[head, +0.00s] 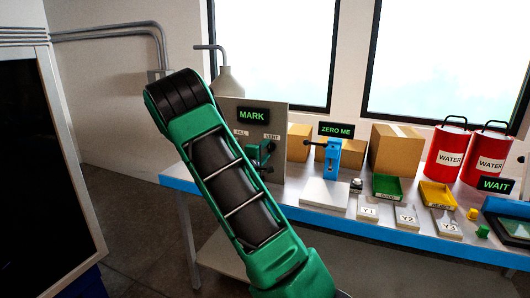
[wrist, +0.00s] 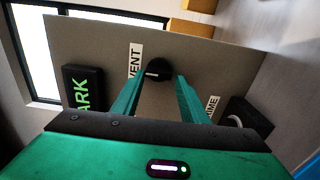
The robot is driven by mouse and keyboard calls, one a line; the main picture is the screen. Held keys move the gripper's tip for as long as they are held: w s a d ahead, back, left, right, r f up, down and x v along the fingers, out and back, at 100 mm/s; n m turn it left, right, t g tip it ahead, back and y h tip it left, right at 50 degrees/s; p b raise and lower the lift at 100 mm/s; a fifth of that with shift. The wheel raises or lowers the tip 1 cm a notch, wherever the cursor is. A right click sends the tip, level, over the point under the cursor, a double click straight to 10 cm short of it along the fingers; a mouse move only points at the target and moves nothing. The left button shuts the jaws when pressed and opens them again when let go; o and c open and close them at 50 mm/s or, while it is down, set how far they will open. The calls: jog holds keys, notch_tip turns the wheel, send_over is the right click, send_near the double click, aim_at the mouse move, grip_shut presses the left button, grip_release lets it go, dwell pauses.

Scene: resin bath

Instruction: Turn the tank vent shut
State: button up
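The tank vent is a round black knob (wrist: 158,70) with a short white mark, beside the VENT label (wrist: 135,62) on the upright grey panel (wrist: 210,55). The panel also shows in the head view (head: 281,120), with the VENT label (head: 272,137) on it. My gripper (wrist: 160,80) is open, with its two green fingers pointing at the knob, one tip on either side of it. Whether they touch it I cannot tell. In the head view my gripper (head: 264,153) is at the panel just below the VENT label, and the knob is not distinguishable.
A second black knob (wrist: 246,117) is at right in the wrist view. A blue stand (head: 332,160) with a ZERO ME display (head: 336,130) is right of the panel. Cardboard boxes (head: 395,150) stand behind.

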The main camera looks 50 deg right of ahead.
jog(key=shift+o, duration=0.5)
jog(key=shift+s, duration=0.15)
jog(key=v, duration=1)
jog(key=shift+a, duration=0.35)
